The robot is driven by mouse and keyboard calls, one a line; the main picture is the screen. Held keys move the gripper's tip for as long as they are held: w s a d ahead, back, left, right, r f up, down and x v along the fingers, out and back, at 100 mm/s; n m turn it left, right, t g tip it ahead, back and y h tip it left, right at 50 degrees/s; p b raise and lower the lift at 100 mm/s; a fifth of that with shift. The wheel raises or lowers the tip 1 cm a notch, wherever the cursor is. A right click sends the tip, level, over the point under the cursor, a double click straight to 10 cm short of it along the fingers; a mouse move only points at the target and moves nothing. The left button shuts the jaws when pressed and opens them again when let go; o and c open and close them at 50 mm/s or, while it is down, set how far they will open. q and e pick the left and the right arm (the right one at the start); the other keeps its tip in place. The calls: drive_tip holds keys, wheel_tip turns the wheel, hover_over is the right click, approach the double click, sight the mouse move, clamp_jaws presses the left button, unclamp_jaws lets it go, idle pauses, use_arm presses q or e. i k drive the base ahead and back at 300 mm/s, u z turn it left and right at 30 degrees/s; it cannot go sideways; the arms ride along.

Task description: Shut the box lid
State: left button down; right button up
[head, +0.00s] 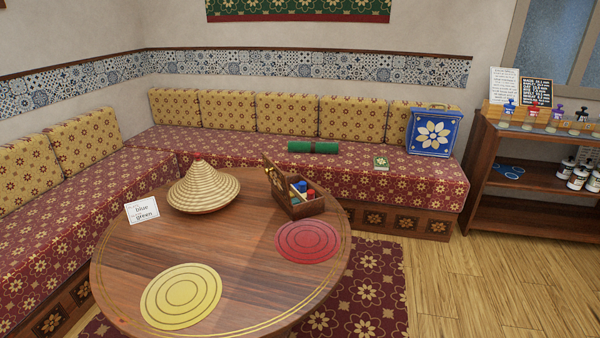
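A small wooden box (307,208) stands near the back right of the round table. Its lid (275,179) is open and stands up, tilted, on the box's left side. Inside the box I see small blocks, with blue, red, green and light wood colours showing. Neither of my grippers shows in the head view.
The round wooden table (240,250) also bears a woven cone (204,187), a card reading "blue green" (142,210), a yellow round mat (181,296) and a red round mat (307,241). A patterned bench (330,168) runs behind. A shelf (530,175) stands right. Floor is clear at front right.

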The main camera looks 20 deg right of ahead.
sight(276, 178)
drive_tip(key=z, duration=0.8)
drive_tip(key=i, duration=0.85)
drive_tip(key=z, duration=0.3)
